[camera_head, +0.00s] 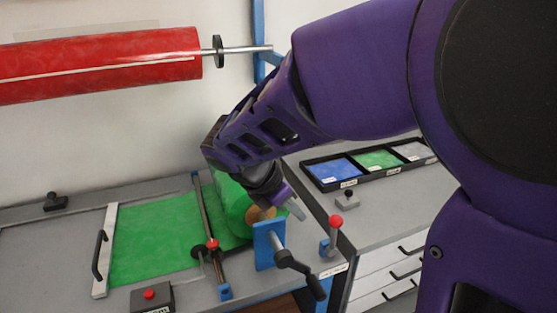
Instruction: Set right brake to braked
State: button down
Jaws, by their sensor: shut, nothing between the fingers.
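A lever with a red knob (336,221) stands nearly upright on a small blue bracket at the right front corner of the bench. It looks like the right brake, but the label (334,270) below it is too small to read. My gripper (297,211) is shut and empty. It points down and right, just left of the red knob and apart from it in the picture. It is in front of the green roll (232,205), whose upper part my arm hides. A black crank handle (303,275) on a blue plate (264,243) is below my gripper.
A green sheet (155,242) lies under a bar with another red knob (212,244). A red-button box (151,297) is at the front. A tray with blue, green and grey sheets (378,181) lies right. A red roll (100,65) hangs at the back.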

jog(key=b, duration=0.2)
send_near(333, 236)
jog(key=shift+w+d+f, duration=0.7)
jog(key=shift+w+d, duration=0.05)
jog(key=shift+r, duration=0.1)
